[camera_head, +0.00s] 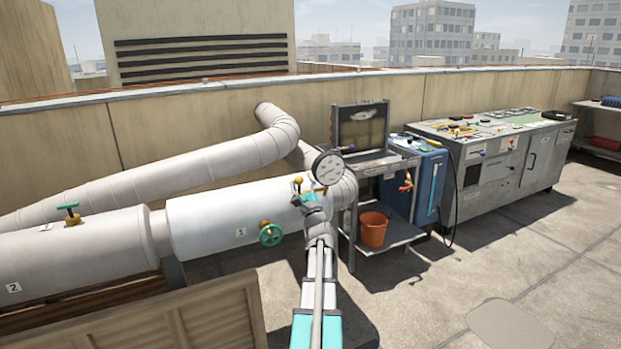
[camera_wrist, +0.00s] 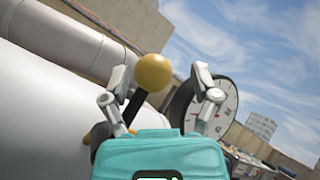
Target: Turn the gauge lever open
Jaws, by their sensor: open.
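The gauge (camera_head: 328,168) has a round white dial and stands on top of the white pipe section near the right end. It also shows in the wrist view (camera_wrist: 222,105), at the right behind a fingertip. The gauge lever (camera_wrist: 134,104) is a dark stem with a yellow ball knob (camera_wrist: 153,72); its small yellow knob also shows in the head view (camera_head: 298,180). My gripper (camera_wrist: 160,80) is open, with the yellow knob between its two fingers. I cannot tell whether either finger touches it. In the head view my gripper (camera_head: 312,193) hides the lever's base.
A green handwheel (camera_head: 271,234) sticks out of the front of the white pipe (camera_head: 200,215). A green-handled valve (camera_head: 69,213) stands on the pipe at left. An orange bucket (camera_head: 373,229) sits on the cart's shelf. The roof floor (camera_head: 540,235) at right is clear.

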